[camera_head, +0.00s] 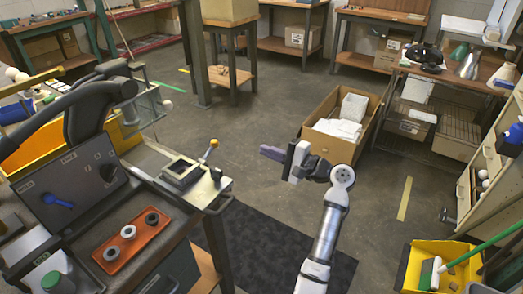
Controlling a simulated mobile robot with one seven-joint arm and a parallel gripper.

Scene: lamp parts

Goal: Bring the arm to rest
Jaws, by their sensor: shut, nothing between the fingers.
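My arm rises from the bottom of the head view, and my gripper (268,152) is held out over the open floor, pointing left. Its fingers are together with nothing between them. It is apart from the bench and from the cardboard box. On the bench at left, an orange tray (145,247) holds a few ring-shaped parts, one of them pale (128,231) and one dark (151,218). A small fixture (183,172) with a yellow-knobbed lever (209,150) stands at the bench's far right corner.
An open cardboard box (325,146) with white contents stands on the floor just beyond my gripper. A dark mat (262,250) lies below my arm. A yellow bin (450,262) is at lower right, near a drawer cabinet (468,190). The middle floor is clear.

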